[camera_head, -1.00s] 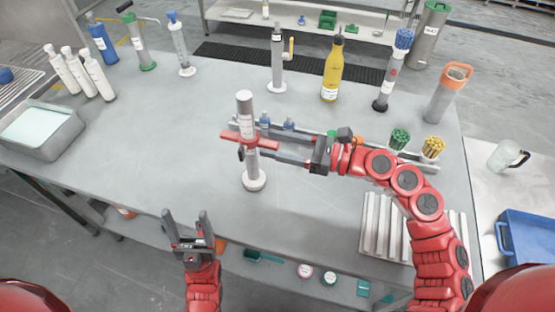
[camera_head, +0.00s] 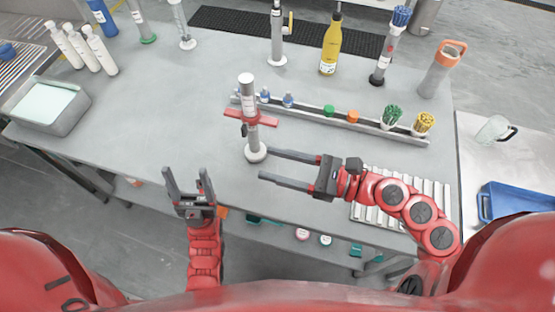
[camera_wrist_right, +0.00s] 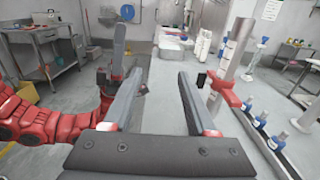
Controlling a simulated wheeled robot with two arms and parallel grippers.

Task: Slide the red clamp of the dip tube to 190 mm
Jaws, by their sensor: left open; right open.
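The dip tube (camera_head: 248,95) stands upright on a round base on the grey table. Its red clamp (camera_head: 264,117) sits around the tube partway up, with arms out to both sides and a dark knob below. The clamp also shows in the right wrist view (camera_wrist_right: 224,88), just right of the fingers. My right gripper (camera_head: 265,164) is open and empty, its fingers pointing left, in front of and right of the tube base, apart from the tube. My left gripper (camera_head: 188,180) is open and empty at the table's front edge, fingers up. The scale marks are too small to read.
Behind the tube, a long rail (camera_head: 375,129) holds small bottles, caps and brush cups. A yellow bottle (camera_head: 331,47) and a grey stand (camera_head: 277,40) are at the back. A ribbed white tray (camera_head: 375,213) lies front right.

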